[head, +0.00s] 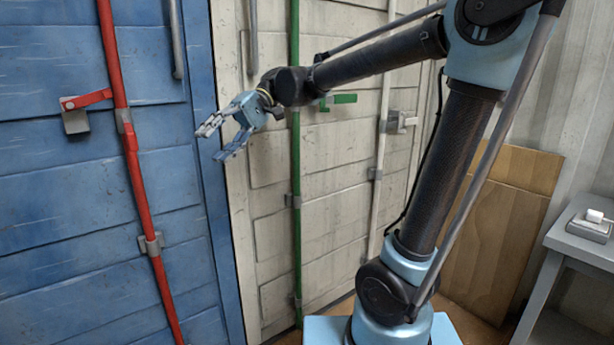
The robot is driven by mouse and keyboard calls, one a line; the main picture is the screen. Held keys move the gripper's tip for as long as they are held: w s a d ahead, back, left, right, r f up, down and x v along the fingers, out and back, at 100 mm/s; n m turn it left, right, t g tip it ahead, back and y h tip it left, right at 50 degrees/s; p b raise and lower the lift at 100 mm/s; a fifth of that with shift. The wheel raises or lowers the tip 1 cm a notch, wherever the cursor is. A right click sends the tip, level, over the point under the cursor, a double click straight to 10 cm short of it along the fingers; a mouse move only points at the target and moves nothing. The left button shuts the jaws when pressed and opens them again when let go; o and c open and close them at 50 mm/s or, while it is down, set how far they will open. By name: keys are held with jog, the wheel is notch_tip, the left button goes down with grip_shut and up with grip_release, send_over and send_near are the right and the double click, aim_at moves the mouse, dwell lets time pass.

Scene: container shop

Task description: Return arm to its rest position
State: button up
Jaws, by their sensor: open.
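My gripper (222,140) is open and empty, with its fingers spread and pointing left. My arm reaches out from the right, bent at the elbow near the top, and holds the gripper in front of the seam between a blue container door (62,217) and a whitish container door (268,187). I cannot tell how far the fingertips are from the blue door. No object is between the fingers.
A red locking bar (131,165) with a red handle (87,98) runs down the blue door. A green bar (295,235) with a green handle (339,101) is close to my wrist. Brown boards (505,225) lean at the right, beside a grey table (562,242).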

jog(key=d+f+m+t+h, duration=0.3)
jog(key=d+f+t, duration=0.3)
jog(key=d+f, duration=0.9)
jog(key=w+d+f+m+t+h, duration=0.1)
jog(key=d+f+m+t+h, duration=0.3)
jog(key=d+f, duration=1.2)
jog(key=d+m+t, duration=0.2)
jog(key=d, duration=0.6)
jog(key=shift+w+d+f+t, duration=0.15)
jog(key=shift+w+f+t, duration=0.05)
jog(key=shift+w+t, duration=0.1)
jog(key=c, duration=0.4)
